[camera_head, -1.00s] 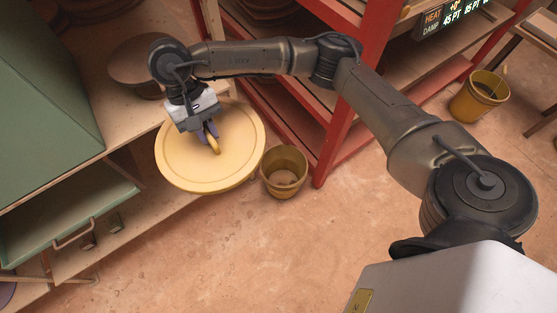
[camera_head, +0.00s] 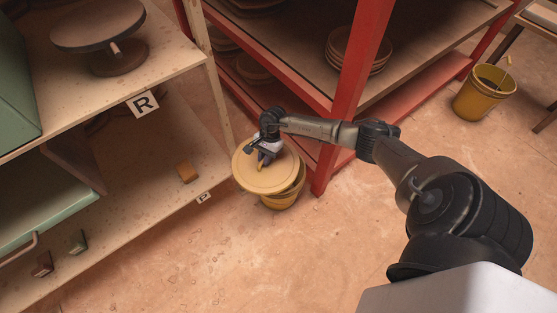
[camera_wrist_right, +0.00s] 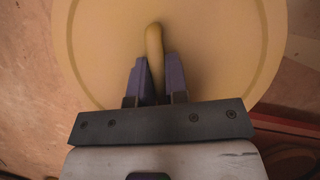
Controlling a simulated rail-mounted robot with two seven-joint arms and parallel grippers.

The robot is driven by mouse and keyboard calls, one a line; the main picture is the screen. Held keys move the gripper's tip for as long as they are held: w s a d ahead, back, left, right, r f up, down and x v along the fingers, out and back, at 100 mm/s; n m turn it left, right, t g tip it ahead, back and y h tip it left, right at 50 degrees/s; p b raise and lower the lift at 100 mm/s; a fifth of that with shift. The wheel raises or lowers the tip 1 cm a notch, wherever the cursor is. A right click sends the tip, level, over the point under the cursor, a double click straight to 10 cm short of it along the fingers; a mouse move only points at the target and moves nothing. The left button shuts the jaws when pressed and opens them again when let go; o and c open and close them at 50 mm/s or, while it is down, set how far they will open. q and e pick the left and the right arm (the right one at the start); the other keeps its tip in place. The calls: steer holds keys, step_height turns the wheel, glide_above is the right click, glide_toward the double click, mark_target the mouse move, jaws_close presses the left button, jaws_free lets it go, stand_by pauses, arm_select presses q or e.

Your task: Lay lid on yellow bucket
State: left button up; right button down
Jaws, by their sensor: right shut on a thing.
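The round yellow lid (camera_head: 252,179) is held by its handle in my right gripper (camera_head: 264,160). The lid covers much of the mouth of the yellow bucket (camera_head: 281,201), offset to the left, with some of the bucket's rim showing at the right. I cannot tell whether the lid touches the rim. In the right wrist view, the purple fingers (camera_wrist_right: 155,80) are shut on the curved handle (camera_wrist_right: 154,45) on the lid's top (camera_wrist_right: 215,50). The bucket does not show clearly there. My left gripper is not in view.
A red rack (camera_head: 345,95) with stacked plates stands close behind the bucket. Another yellow bucket (camera_head: 484,94) is at the far right. The floor in front is clear.

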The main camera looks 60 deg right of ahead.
steer(key=d+f+m+t+b, duration=0.1)
steer(key=d+f+m+b, duration=0.1)
steer(key=f, duration=0.5)
steer(key=d+f+m+b, duration=0.2)
steer(key=d+f+b, duration=0.2)
steer(key=d+f, duration=0.2)
steer(key=shift+s+f+t+b, duration=0.35)
steer(key=shift+s+f+t, duration=0.05)
steer(key=shift+f, duration=0.05)
stand_by(0.5)
steer(key=shift+f, duration=0.1)
stand_by(0.6)
steer(key=shift+f+b, duration=0.2)
steer(key=shift+b, duration=0.3)
steer(key=shift+f, duration=0.15)
stand_by(0.8)
